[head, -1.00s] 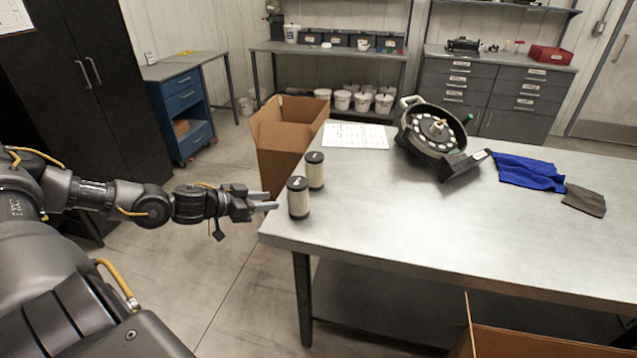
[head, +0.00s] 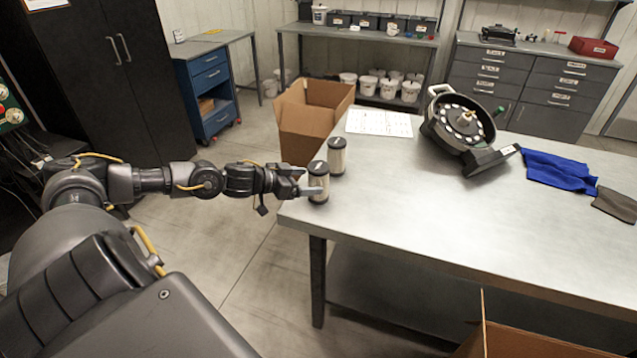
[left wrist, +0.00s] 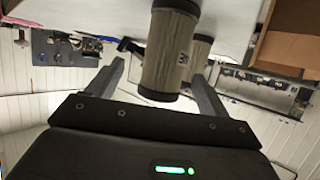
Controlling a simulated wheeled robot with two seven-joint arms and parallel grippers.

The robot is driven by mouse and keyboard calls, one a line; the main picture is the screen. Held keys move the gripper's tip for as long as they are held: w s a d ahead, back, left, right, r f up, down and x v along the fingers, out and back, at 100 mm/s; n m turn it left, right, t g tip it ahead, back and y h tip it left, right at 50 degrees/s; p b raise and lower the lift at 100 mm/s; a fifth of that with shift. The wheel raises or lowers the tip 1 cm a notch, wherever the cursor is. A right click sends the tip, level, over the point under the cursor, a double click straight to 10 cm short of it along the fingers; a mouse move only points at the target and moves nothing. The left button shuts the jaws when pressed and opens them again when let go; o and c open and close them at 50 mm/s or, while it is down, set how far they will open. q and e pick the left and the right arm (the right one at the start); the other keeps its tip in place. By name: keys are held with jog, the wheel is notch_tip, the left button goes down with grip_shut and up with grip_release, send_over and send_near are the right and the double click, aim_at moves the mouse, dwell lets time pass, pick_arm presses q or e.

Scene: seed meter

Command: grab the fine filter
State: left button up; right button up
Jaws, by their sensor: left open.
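Two upright cylindrical filters with dark end caps and pale pleated sides stand at the table's near left corner. The near filter (head: 320,180) stands in front of the far filter (head: 337,158). Which is the fine one I cannot tell, as their labels are too small to read. My left gripper (head: 311,189) is open at the near filter, one finger crossing in front of its lower part. In the left wrist view the near filter (left wrist: 168,52) lies between the open fingers (left wrist: 158,74), and the far filter (left wrist: 201,47) is partly hidden behind it. My right gripper is not in view.
The grey metal table (head: 420,215) is clear in the middle. A seed meter (head: 462,125), a white sheet (head: 379,123), a blue cloth (head: 558,170) and a brown cloth (head: 615,203) lie on it. An open cardboard box (head: 305,130) stands beyond the left edge.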

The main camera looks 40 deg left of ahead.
aim_at(319, 180)
pick_arm(q)
jog(key=shift+w, duration=0.25)
jog(key=x, duration=0.1)
jog(key=p+x, duration=0.1)
jog(key=x, duration=0.2)
jog(key=shift+w+a+p, duration=0.2)
jog(key=shift+a+p, duration=0.05)
jog(key=shift+p, duration=0.1)
jog(key=shift+w+d+f, duration=0.15)
jog(key=shift+w+f, duration=0.05)
jog(key=shift+f, duration=0.05)
jog(key=shift+c, duration=0.2)
jog(key=c, duration=1.1)
jog(key=shift+r, duration=0.1)
